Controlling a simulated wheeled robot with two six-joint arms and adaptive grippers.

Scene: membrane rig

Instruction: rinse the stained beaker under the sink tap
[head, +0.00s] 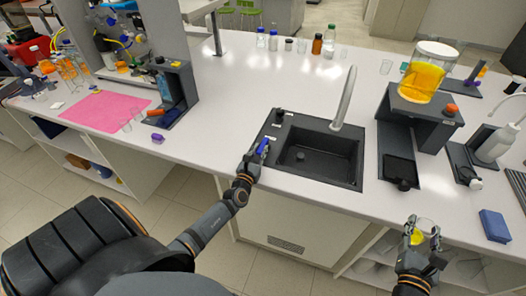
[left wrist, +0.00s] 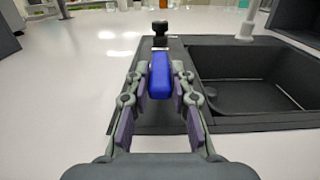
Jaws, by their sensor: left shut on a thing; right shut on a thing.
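The dark sink (head: 318,158) is set in the white bench, with its grey curved tap (head: 345,100) rising behind the basin. My left gripper (head: 262,150) is at the sink's left edge, shut on a blue handle (left wrist: 160,76). In the left wrist view its fingers (left wrist: 160,90) lie on both sides of the handle. My right gripper (head: 422,236) is at the lower right, shut on a small clear beaker (head: 426,224) with yellow in or on it. The beaker is apart from the sink and partly hidden by the fingers. I see no clear water stream under the tap.
A black knob (head: 279,114) stands behind the blue handle. Right of the sink is a dark stand (head: 415,108) bearing a large jar of yellow liquid (head: 424,76). A blue box (head: 495,226) lies at the right.

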